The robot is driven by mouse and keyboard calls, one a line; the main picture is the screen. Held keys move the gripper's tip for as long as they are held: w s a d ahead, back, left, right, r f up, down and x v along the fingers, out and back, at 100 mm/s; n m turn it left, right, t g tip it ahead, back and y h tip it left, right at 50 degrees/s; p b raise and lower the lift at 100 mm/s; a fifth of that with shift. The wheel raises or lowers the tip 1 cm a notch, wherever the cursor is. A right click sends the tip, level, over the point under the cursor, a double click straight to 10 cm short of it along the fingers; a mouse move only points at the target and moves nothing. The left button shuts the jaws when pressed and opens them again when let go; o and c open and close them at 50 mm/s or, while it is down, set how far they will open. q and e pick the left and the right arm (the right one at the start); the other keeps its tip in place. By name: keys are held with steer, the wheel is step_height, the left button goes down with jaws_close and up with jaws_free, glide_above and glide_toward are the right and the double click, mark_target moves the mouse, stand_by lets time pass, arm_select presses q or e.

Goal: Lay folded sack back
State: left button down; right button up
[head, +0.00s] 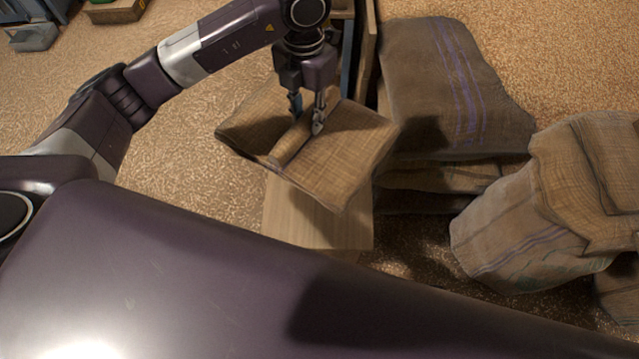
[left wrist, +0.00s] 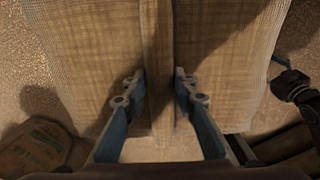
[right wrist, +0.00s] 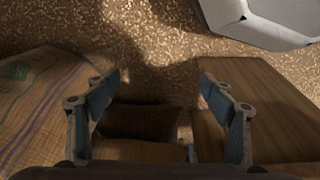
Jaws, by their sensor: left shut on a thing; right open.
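A flat, folded brown burlap sack (head: 345,165) shows in the head view over a pale wooden block or stool (head: 318,215). My left gripper (head: 307,125) points down and is shut on a raised fold in the middle of the sack. In the left wrist view the fold stands between the fingers (left wrist: 160,80), and the sack (left wrist: 225,50) spreads out on both sides. I cannot tell whether the sack touches the wood below. My right gripper (right wrist: 160,80) is open and empty in the right wrist view; it does not show in the head view.
Large sacks with purple stripes (head: 450,90) lie stacked to the right of the wood. A bulky, rumpled sack (head: 530,225) stands farther right. Grainy floor (head: 180,130) is clear at the left. A crate (head: 115,10) is at the far left.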

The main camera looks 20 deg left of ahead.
arm_select(q)
steer(key=f+n+b, duration=0.1)
steer(key=n, duration=0.1)
steer(key=w+f+n+b, duration=0.1)
steer(key=n, duration=0.1)
steer(key=w+d+f+n+b, duration=0.1)
steer(key=n+b, duration=0.1)
steer(key=shift+n, duration=0.3)
steer(key=n, duration=0.1)
steer(key=n+b, duration=0.1)
steer(key=w+n+b, duration=0.1)
steer(key=n, duration=0.1)
steer(key=shift+d+f, duration=0.3)
steer(key=shift+f, duration=0.05)
steer(key=shift+f+b, duration=0.3)
steer(key=shift+n, duration=0.3)
step_height(320, 180, down, 16)
steer(key=b, duration=0.2)
steer(key=shift+r+b, duration=0.1)
steer(key=shift+b, duration=0.3)
steer(key=shift+f+b, duration=0.3)
steer(key=shift+f, duration=1.4)
arm_select(e)
step_height(320, 180, up, 12)
steer(key=t, duration=0.1)
steer(key=shift+w+d+f, duration=0.15)
steer(key=shift+w+f, duration=0.05)
steer(key=shift+f, duration=0.05)
